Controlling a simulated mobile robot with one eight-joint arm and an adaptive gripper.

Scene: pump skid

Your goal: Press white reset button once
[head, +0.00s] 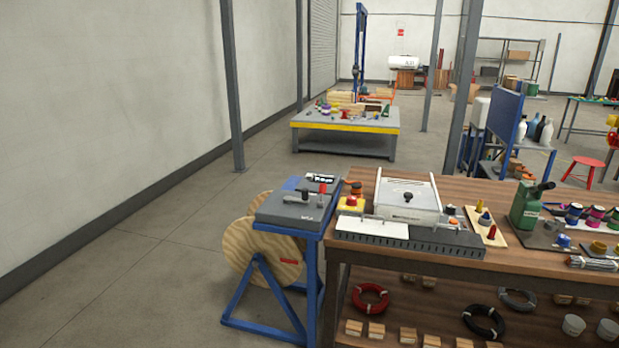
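I cannot make out a white reset button for certain; at this size the small controls are hard to tell apart. A grey panel (275,208) on a blue stand carries a black handle and a lever with a red knob (323,188). Just right of it, a yellow box with a red button (351,203) sits on the wooden bench's left end. A light-grey lidded box (407,199) with a black knob stands beside it, with a few small controls (452,217) at its right. My gripper is not in view.
The wooden bench (545,270) fills the lower right, with tools on top and coils and blocks on its shelf. A grey table (346,123) is farther back. Floor at left is clear.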

